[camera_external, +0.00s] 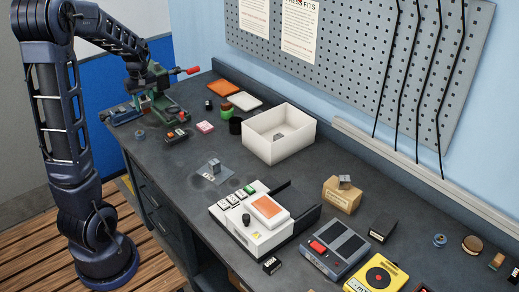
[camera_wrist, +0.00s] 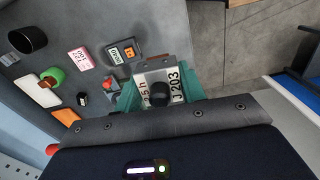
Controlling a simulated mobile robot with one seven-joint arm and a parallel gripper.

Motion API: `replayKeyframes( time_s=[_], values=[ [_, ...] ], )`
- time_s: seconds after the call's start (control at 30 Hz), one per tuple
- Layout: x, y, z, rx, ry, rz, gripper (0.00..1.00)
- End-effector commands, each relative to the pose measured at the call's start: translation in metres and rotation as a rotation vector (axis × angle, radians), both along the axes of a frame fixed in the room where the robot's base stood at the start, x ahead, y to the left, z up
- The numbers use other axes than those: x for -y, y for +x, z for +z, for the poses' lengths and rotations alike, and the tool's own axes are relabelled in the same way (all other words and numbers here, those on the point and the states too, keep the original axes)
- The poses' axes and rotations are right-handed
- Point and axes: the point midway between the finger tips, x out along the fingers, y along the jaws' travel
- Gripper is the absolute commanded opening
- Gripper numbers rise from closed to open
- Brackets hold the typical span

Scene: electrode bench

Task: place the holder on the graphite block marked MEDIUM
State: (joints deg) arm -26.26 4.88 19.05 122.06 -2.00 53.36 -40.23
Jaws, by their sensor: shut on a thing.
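My gripper (camera_external: 137,82) is at the far left of the bench, right over the green vise (camera_external: 160,98). Its fingertips are hard to make out in the external view. In the wrist view a dark round part (camera_wrist: 160,92) shows between light plates with black characters, beside the vise's teal sides (camera_wrist: 127,100). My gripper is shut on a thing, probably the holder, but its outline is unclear. Black blocks with small pale labels lie on the bench, one near the front edge (camera_external: 272,265) and one at right (camera_external: 382,229). I cannot read MEDIUM on any block.
A white open box (camera_external: 279,134) stands at the back. A black cup (camera_wrist: 27,38) and pink block (camera_wrist: 80,58) lie near the vise.

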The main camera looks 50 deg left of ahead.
Motion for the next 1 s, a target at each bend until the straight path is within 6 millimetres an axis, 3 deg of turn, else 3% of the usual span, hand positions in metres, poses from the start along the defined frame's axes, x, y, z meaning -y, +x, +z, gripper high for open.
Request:
replayKeyframes(
  time_s=[0.27, 0.43, 0.67, 1.0],
  values=[
    [0.000, 0.002, 0.007, 0.001, 0.001, -0.003, 0.02],
    [0.006, 0.024, 0.010, -0.001, 0.001, -0.041, 0.02],
    [0.032, 0.092, 0.020, 0.000, 0.002, -0.161, 0.02],
    [0.100, 0.198, 0.034, -0.001, 0.001, -0.361, 0.02]
  ],
)
